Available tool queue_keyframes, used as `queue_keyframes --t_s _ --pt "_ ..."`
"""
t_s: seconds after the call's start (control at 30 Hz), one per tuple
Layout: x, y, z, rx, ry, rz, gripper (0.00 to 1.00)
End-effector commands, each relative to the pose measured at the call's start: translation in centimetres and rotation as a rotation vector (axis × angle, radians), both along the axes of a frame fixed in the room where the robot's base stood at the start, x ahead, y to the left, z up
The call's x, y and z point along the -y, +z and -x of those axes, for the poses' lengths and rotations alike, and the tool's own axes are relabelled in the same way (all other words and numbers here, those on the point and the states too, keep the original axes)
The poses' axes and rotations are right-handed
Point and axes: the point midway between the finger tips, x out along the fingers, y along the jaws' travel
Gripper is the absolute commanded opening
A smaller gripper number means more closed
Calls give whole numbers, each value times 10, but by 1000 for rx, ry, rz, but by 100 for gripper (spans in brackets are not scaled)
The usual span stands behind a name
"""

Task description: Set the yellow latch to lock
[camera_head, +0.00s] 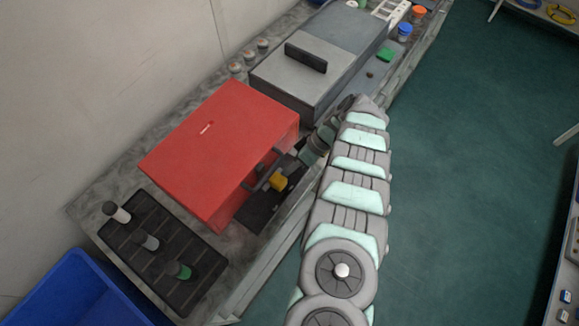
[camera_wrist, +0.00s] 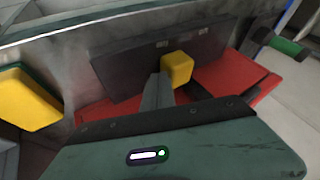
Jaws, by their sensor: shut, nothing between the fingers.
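The yellow latch (camera_head: 278,180) is a small block on a dark plate (camera_head: 258,208) at the open front of the red box (camera_head: 215,150). In the wrist view the yellow latch (camera_wrist: 178,67) stands out from the dark plate (camera_wrist: 125,70), which bears two small pale marks near one edge. My gripper's grey fingers (camera_wrist: 157,88) are shut and empty, right beside the latch at its left in that view. I cannot tell whether they touch it. In the head view my arm hides most of the gripper.
A black tray (camera_head: 200,244) with several capped cylinders lies left of the red box, and a blue bin (camera_head: 75,298) stands below it. A grey box with a black handle (camera_head: 306,57) is on the far side.

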Motion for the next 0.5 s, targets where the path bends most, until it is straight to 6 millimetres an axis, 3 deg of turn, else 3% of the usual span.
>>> queue_keyframes --t_s 0.5 --pt "-23 8 35 -7 1 -1 0"
